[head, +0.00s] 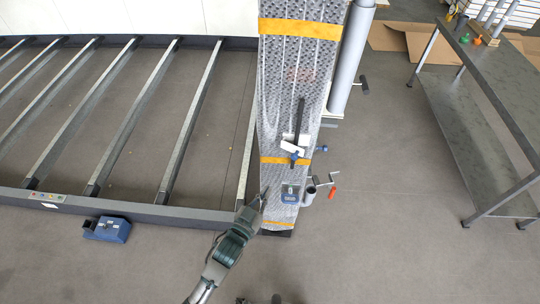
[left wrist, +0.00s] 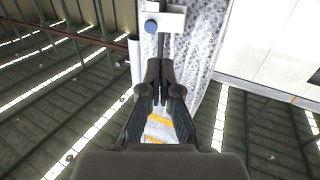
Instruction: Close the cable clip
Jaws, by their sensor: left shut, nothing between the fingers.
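My left gripper (head: 263,194) comes in from below in the head view, beside the left edge of the wrapped column near its lower end. It is shut and empty; its closed fingers (left wrist: 160,66) show in the left wrist view. A white clip-like piece with a blue knob (head: 293,145) sits on the column above the gripper, with a dark bar running through it. It also shows in the left wrist view (left wrist: 172,20), beyond the fingertips and apart from them. I cannot tell whether this clip is open. My right gripper is not in view.
The wrapped column (head: 300,65) has orange bands. A slatted metal frame (head: 125,212) lies left. A grey table (head: 490,90) stands right, with clear floor between it and the column.

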